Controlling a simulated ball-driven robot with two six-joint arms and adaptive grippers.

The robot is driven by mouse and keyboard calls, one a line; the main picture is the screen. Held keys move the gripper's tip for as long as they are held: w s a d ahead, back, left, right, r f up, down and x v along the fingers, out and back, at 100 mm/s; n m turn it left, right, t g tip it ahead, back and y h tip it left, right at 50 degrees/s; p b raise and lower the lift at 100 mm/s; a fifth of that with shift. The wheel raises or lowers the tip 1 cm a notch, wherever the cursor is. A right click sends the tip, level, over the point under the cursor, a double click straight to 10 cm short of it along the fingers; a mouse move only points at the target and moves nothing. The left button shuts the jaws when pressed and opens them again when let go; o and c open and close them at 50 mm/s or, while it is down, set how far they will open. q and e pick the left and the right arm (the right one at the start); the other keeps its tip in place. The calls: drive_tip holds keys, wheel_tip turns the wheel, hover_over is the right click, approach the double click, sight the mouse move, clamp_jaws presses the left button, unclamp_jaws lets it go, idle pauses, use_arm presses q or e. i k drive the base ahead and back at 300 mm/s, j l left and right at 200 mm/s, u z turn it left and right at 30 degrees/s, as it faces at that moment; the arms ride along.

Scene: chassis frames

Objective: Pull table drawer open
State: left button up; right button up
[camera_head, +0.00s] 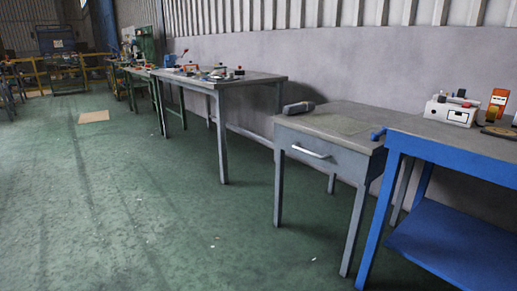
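The grey table (338,121) stands right of the picture's middle, against the wall. Its drawer (335,160) is in the front, below the tabletop, and looks shut, flush with the front. A pale bar handle (310,151) runs across the drawer front. A dark grey object (298,108) lies on the tabletop's left end. Neither of my grippers shows in the view.
A blue workbench (455,147) with a lower shelf (455,245) stands close on the right, carrying a white device (451,110). Another grey table (220,80) with clutter stands further left. Open green floor (140,200) lies in front and left.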

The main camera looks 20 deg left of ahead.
sight(354, 166)
drive_tip(key=u, duration=0.15)
drive_tip(key=i+j+z, duration=0.1)
drive_tip(key=i+j, duration=0.8)
